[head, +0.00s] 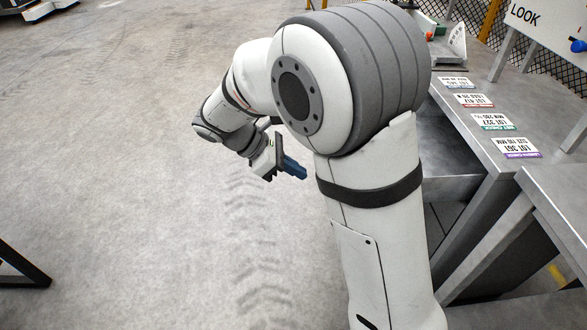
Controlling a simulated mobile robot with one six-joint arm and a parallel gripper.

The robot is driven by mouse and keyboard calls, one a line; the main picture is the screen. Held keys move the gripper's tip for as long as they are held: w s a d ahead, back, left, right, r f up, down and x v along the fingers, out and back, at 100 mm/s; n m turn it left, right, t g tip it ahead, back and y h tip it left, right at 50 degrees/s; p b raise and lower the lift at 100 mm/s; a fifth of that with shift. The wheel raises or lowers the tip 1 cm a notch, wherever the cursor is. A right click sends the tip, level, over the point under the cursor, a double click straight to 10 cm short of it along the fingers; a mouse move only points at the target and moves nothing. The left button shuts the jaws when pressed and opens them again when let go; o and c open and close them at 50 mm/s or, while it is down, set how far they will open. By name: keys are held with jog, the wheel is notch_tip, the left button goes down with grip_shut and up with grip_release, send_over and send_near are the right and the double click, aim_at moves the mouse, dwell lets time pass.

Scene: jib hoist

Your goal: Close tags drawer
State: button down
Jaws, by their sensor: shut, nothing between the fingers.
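A grey metal drawer (450,190) shows under the bench top, just right of my arm. It appears to be pulled out, and my arm hides its left part and front, so how far it is open cannot be told. My gripper (297,170), with blue fingers, is shut and empty. It hangs over open floor, left of my arm's column and apart from the drawer.
The grey workbench (545,175) runs along the right, with several lot tags (495,121) on its top. A white board marked LOOK (545,25) stands at the back right. Concrete floor (120,150) on the left is clear; a dark frame leg (22,265) stands lower left.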

jog(key=d+f+b, duration=0.2)
jog(key=d+f, duration=0.2)
jog(key=d, duration=0.4)
jog(key=shift+d, duration=0.15)
